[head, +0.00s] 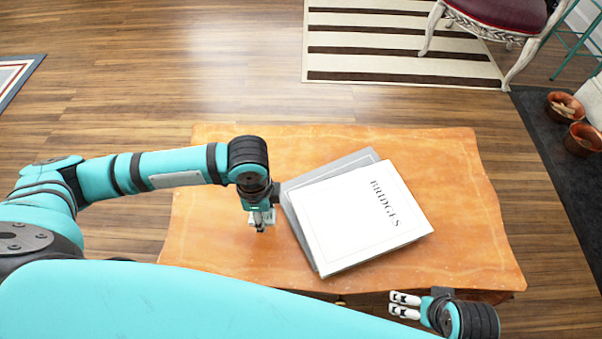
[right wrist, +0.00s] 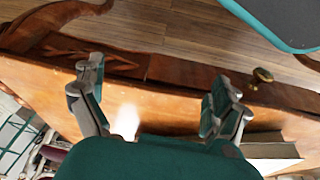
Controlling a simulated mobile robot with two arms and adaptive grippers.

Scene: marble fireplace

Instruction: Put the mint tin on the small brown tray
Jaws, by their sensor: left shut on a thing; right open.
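My left gripper (head: 261,226) points down over the left part of the wooden table, left of the books. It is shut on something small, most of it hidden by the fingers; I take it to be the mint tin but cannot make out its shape. My right gripper (head: 393,304) is open and empty by the table's front edge, at the lower right. Its two spread fingers also show in the right wrist view (right wrist: 153,78). I cannot make out a small brown tray in either view.
The orange-brown table (head: 455,190) carries a white book marked BRIDGES (head: 345,215) on top of a grey book (head: 362,158). The table's right side and back left are bare. A chair (head: 500,18) and copper pots (head: 581,139) stand on the floor beyond.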

